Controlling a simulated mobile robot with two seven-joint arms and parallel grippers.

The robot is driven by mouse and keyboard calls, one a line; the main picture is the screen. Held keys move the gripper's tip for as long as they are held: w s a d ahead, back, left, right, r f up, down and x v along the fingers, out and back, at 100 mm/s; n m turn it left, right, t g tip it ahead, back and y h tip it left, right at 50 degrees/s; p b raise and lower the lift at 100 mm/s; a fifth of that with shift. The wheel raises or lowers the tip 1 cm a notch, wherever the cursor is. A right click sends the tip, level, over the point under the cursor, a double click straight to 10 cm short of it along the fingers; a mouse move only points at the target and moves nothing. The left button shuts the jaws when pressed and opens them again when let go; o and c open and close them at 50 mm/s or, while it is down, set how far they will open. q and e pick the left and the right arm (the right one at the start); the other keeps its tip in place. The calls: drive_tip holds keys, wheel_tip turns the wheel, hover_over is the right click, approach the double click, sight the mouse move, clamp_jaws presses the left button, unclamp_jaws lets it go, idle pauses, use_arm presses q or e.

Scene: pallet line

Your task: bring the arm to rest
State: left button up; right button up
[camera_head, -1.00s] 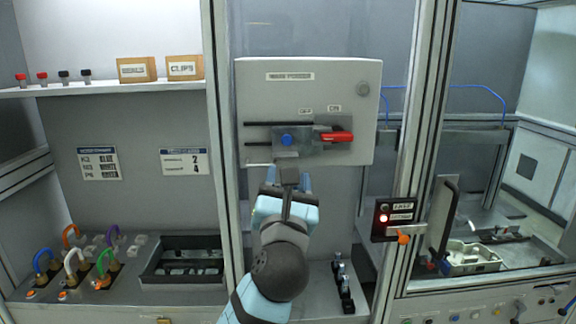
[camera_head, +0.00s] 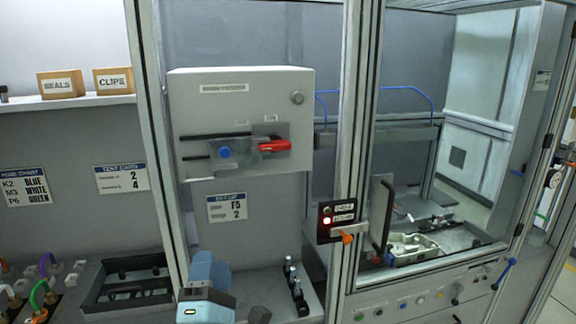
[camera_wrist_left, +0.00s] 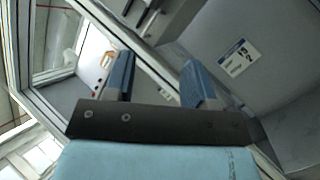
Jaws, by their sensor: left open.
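My left gripper (camera_head: 208,270) is low in the head view, below the grey power box and apart from it. In the left wrist view its two blue fingers (camera_wrist_left: 158,80) stand wide apart with nothing between them. The grey box (camera_head: 240,95) has a red handle (camera_head: 275,146) pointing right, under a small label, and a blue knob (camera_head: 225,152) on its slotted plate. My right gripper does not show.
A frame post (camera_head: 352,130) carries a small panel (camera_head: 338,220) with a lit red light. Black-topped pieces (camera_head: 297,290) stand on the bench right of my gripper. A black tray (camera_head: 125,283) lies left. A pale tray (camera_head: 412,248) sits in the right bay.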

use_arm(q)
drive_tip(key=s+f+m+g+h+p, duration=0.1)
drive_tip(key=s+f+m+g+h, duration=0.35)
drive_tip(key=f+m, duration=0.6)
drive_tip(key=s+f+m+g+h+p, duration=0.1)
drive_tip(key=s+f+m+g+h, duration=0.3)
drive_tip(key=f+m, duration=0.65)
drive_tip(key=s+a+f+m+g+y, duration=0.1)
drive_tip(key=s+a+f+m+g, duration=0.1)
drive_tip(key=s+f, duration=0.4)
drive_tip(key=s+a+f+m+g+y+p, duration=0.1)
drive_tip(key=s+a+f+m+g+y, duration=0.1)
drive_tip(key=s+f, duration=0.4)
wheel_tip(320, 180, down, 4)
drive_tip(key=shift+s+a+r+g, duration=0.25)
drive_tip(key=shift+a+g, duration=0.2)
drive_tip(key=shift+a, duration=0.3)
drive_tip(key=shift+w+y, duration=0.1)
drive_tip(key=shift+y, duration=0.15)
